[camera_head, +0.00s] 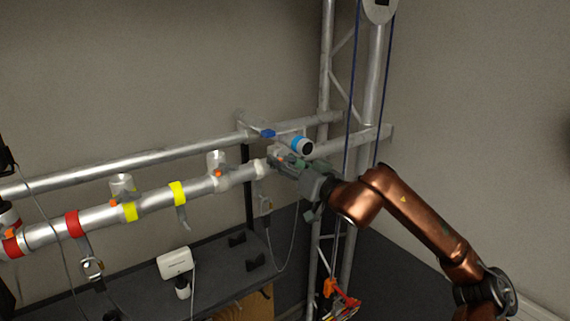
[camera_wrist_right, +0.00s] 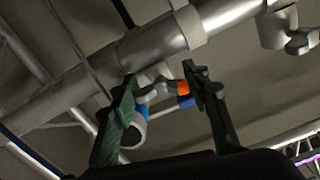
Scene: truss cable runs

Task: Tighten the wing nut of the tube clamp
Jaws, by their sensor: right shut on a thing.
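The gripper is shut on the wing nut. The contact faces are partly hidden and dim. A light band (camera_wrist_right: 190,25) around the tube lies just above the fingers. In the head view the gripper covers the wing nut. My left gripper does not show.
A blue-ringed white cylinder (camera_head: 300,144) sits beside the gripper; blue cords (camera_head: 353,85) hang near my arm. Red (camera_head: 74,224) and yellow (camera_head: 178,193) bands wrap the tube. Below, a dark shelf (camera_head: 215,277) holds a white box (camera_head: 175,262). Floor space lies right.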

